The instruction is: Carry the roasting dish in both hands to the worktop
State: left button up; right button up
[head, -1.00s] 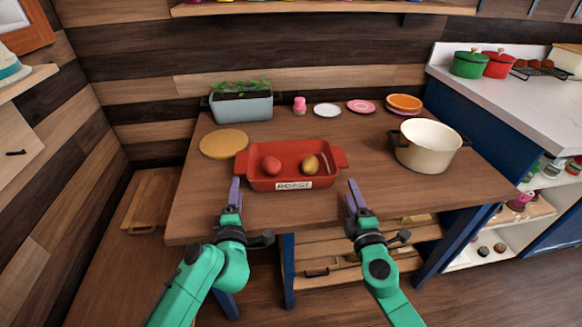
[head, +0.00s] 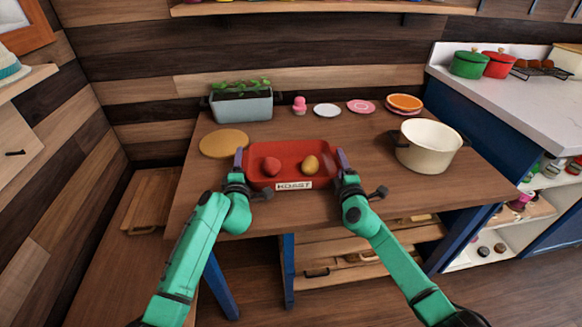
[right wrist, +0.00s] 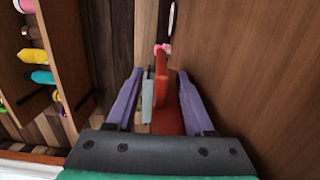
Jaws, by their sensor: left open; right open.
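The red roasting dish (head: 290,177) stands on the wooden table, with a label on its front. It holds a red round item (head: 271,166) and a golden-brown one (head: 310,165). My left gripper (head: 239,160) is open at the dish's left handle. My right gripper (head: 342,160) is open at its right handle. In the right wrist view, the red edge of the dish (right wrist: 167,95) lies between the two purple fingers of the right gripper (right wrist: 158,98), which stand apart. The handles are mostly hidden in the head view. The pale worktop (head: 530,95) is at the right.
A cream pot (head: 427,150) stands right of the dish. A round cork mat (head: 224,143) is at the left. A planter (head: 241,105), a pink shaker and several small plates line the back. Green (head: 468,64) and red (head: 499,64) pots and a dark rack occupy the worktop's back.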

pick_arm(q)
grip_shut()
pick_arm(e)
grip_shut()
jog(key=shift+f, duration=0.1)
dwell(0.8)
